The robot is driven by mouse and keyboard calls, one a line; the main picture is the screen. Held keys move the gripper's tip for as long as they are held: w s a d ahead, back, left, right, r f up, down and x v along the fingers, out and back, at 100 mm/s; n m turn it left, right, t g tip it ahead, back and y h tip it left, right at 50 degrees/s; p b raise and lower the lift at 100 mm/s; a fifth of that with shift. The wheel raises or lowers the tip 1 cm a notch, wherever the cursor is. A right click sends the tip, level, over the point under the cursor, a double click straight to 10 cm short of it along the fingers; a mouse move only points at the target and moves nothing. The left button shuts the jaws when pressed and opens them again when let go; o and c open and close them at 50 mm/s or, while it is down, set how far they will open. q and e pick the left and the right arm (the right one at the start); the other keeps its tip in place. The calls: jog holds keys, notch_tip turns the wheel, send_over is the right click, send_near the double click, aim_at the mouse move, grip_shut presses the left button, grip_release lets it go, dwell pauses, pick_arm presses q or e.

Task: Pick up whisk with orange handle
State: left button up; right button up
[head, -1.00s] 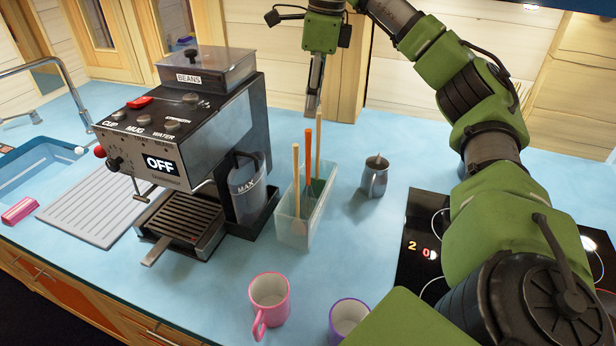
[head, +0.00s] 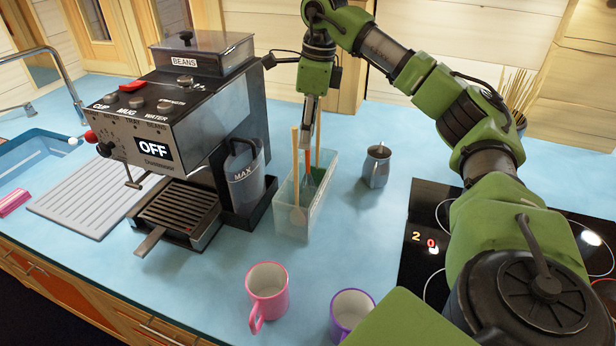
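The orange handle (head: 318,146) stands up out of a clear, pale container (head: 292,228) on the blue counter. A wooden-handled utensil (head: 296,165) stands just left of the fingers in the same container. My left gripper is out of view.
A coffee machine (head: 160,125) stands close to the left of the container. A small metal jug (head: 377,167) is to the right, beside a black hob (head: 425,220). A pink mug (head: 266,290) and a purple mug (head: 350,311) stand in front.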

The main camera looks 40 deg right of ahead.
jog(key=p, duration=0.1)
send_over(306, 171)
jog(key=f, duration=0.4)
jog(key=shift+w+d+f, duration=0.15)
jog(key=shift+w+d, duration=0.15)
jog(key=shift+w, duration=0.05)
grip_shut()
